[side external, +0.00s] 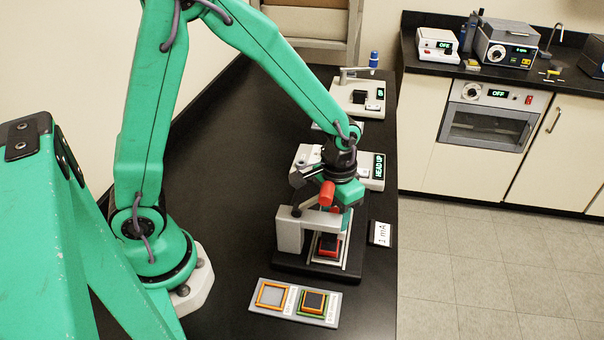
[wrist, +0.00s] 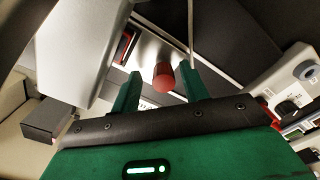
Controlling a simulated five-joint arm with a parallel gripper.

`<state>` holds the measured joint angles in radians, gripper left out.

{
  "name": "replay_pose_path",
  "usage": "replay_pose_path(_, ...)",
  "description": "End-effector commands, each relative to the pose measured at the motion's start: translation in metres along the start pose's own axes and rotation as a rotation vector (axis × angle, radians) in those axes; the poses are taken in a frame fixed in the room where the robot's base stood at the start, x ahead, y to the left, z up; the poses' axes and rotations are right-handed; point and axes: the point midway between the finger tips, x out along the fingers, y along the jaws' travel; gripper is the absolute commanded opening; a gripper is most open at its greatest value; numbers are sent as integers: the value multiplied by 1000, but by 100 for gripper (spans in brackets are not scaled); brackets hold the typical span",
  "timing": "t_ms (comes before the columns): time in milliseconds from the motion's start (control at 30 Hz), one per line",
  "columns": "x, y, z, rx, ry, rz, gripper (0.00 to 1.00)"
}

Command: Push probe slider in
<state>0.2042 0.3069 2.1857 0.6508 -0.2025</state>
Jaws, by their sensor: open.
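The stylus profiler stands on the black bench, with a grey bridge (side external: 290,232) over a dark base. A red cylindrical knob (side external: 327,193), which looks like the probe slider's end, sticks up at the bridge arm. A red-edged dark sample (side external: 328,245) lies on the stage below. My gripper (side external: 345,198) is at the bridge arm, right beside the knob. In the wrist view, the two green fingers of my gripper (wrist: 159,70) are apart. The red knob (wrist: 163,77) shows between them; I cannot tell whether either finger touches it. The grey bridge (wrist: 85,50) fills the upper left.
A controller reading "HEAD UP" (side external: 378,167) stands behind the profiler. A grey tray (side external: 291,317) with an orange frame and a framed dark sample lies in front. A small "1 mA" card (side external: 381,233) is at the right bench edge. The bench left of the profiler is clear.

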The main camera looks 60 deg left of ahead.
Motion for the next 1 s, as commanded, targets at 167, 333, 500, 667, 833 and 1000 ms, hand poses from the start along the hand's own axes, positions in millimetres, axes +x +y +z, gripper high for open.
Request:
replay_pose_path(167, -4, 0, -1, -1, 3, 1, 45)
replay_pose_path(333, -16, 0, -2, -1, 4, 1, 45)
replay_pose_path(500, -36, 0, -1, -1, 6, 1, 45)
replay_pose_path(667, -57, 0, -1, 0, 5, 1, 45)
replay_pose_path(833, -72, 0, 0, 0, 1, 0, 45)
replay_pose_path(1000, -78, 0, 0, 1, 0, 0, 45)
